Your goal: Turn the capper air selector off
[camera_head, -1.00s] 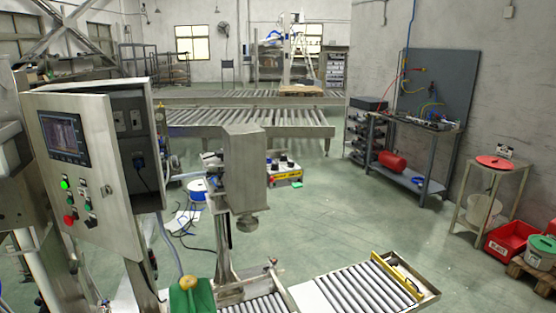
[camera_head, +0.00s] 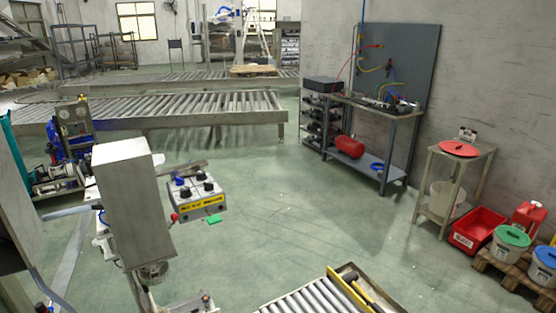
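I cannot make out for certain which part is the capper air selector. A steel machine head (camera_head: 130,200) stands upright at the left front on a post. Just behind it to the right is a box with several black knobs (camera_head: 197,192), a yellow label strip, a red knob at its left and a green tag at its lower edge. The label is too small to read for sure. A grey cabinet edge (camera_head: 15,215) is cut off at the left; no controls show on it. My gripper is not in view.
A roller conveyor (camera_head: 310,300) with a yellow side rail is at the bottom. Long conveyors (camera_head: 200,104) cross the back. A workbench (camera_head: 375,118) with an air-hose panel (camera_head: 400,62) stands at the right wall, near a red crate (camera_head: 476,230). The middle floor is clear.

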